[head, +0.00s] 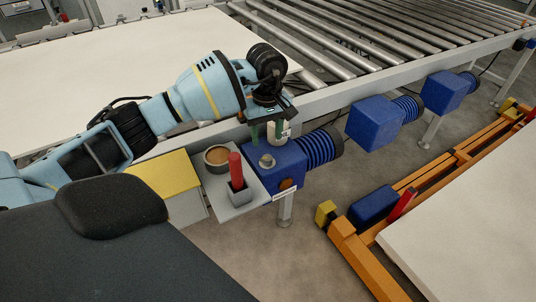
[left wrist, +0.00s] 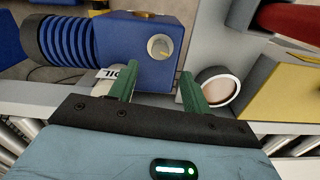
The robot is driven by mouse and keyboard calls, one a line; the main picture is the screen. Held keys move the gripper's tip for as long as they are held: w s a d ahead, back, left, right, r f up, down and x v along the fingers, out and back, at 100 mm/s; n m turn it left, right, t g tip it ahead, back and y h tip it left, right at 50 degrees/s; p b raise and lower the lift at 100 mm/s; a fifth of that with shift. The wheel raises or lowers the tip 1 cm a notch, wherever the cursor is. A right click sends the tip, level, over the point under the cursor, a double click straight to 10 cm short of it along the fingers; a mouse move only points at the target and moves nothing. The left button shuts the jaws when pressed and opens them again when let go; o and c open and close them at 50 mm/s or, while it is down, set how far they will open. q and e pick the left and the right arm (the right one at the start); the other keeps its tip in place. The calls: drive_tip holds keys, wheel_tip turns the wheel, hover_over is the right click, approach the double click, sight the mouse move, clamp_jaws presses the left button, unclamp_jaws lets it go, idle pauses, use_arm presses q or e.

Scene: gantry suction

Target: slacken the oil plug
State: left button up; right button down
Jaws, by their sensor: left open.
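A blue gearbox (head: 272,172) with a ribbed blue motor hangs on the conveyor's side rail. A round grey metal plug (head: 267,161) sits on its top; it also shows in the left wrist view (left wrist: 159,47). A brown round fitting (head: 287,184) is on the gearbox's front face. My left gripper (left wrist: 160,84) is open and empty, its green fingers pointing toward the gearbox. The plug lies beyond the fingertips, between their lines, apart from both. A white container labelled OIL (left wrist: 110,77) stands beside one finger; I cannot tell whether they touch. My right gripper is out of view.
Beside the gearbox, a grey shelf (head: 241,207) bears a cup (head: 217,156) with tan contents and a red-handled thing (head: 236,170) in a holder. A yellow-topped box (head: 164,174) stands left. Conveyor rollers (head: 325,60) run behind; open floor lies in front.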

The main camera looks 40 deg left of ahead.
sight(267, 157)
use_arm(q)
wheel_tip(267, 157, down, 6)
drive_tip(key=shift+d+r, duration=0.1)
drive_tip(key=shift+f, duration=0.75)
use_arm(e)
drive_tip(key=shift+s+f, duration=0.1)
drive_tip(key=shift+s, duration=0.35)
use_arm(q)
drive_tip(key=shift+c, duration=0.3)
drive_tip(key=c, duration=0.7)
drive_tip(key=shift+c, duration=1.2)
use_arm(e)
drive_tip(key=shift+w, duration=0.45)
